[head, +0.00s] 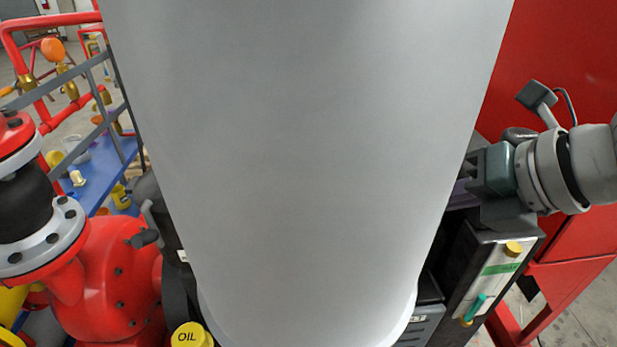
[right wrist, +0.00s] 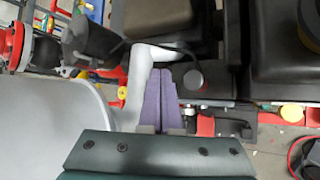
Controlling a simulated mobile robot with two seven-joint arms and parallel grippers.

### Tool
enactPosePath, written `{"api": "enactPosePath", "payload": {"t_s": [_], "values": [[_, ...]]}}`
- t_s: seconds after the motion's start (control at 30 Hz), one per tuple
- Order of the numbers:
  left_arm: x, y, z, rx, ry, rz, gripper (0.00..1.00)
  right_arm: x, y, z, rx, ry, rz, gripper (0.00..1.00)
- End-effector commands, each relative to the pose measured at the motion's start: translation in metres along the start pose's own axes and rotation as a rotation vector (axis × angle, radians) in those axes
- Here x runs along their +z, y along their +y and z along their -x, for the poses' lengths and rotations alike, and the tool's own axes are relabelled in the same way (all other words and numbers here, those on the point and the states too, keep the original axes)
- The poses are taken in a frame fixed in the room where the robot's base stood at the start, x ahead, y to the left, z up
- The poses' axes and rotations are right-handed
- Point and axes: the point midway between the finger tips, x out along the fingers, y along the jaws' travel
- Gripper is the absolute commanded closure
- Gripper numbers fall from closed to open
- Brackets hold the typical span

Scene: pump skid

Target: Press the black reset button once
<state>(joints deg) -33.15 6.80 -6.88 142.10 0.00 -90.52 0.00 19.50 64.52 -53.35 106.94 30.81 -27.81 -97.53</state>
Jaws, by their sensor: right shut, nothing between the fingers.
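I cannot make out the black reset button for certain in either view. My right gripper (right wrist: 160,76) shows its two purple fingers pressed together, with nothing between them. In the head view my right arm comes in from the right, and the gripper (head: 464,192) is mostly hidden behind a large grey part of my own body. In the right wrist view a small round grey disc (right wrist: 194,80) sits just right of the fingertips; I cannot tell what it is or whether they touch. My left gripper is in neither view.
A red pump body (head: 112,275) with a black flanged pipe stands at the left. A yellow cap marked OIL (head: 192,335) is at the bottom. A dark box with a light panel (head: 490,283) is below my right wrist. A red cabinet (head: 570,60) stands at the right.

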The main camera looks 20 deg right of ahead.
Motion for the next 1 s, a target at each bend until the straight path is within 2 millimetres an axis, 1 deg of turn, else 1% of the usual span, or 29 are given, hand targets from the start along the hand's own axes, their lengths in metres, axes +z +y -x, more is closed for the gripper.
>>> {"api": "enactPosePath", "payload": {"t_s": [0.03, 0.13, 0.43, 0.57, 0.77, 1.0], "values": [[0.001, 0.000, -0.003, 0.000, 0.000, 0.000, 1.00, 0.005, -0.006, 0.000, -0.005, -0.008, 0.024, 1.00], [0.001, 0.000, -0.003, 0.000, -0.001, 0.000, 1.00, 0.009, -0.008, 0.001, -0.004, -0.014, 0.051, 1.00], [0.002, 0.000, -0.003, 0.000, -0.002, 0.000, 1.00, 0.009, -0.008, 0.001, -0.003, -0.014, 0.055, 1.00], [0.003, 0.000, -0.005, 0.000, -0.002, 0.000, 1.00, 0.007, -0.009, -0.001, -0.003, -0.014, 0.054, 1.00], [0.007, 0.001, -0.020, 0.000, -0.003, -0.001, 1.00, 0.001, -0.017, -0.011, -0.003, -0.014, 0.054, 1.00], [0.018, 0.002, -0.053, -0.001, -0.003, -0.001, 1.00, -0.015, -0.034, -0.033, -0.004, -0.013, 0.055, 1.00]]}}
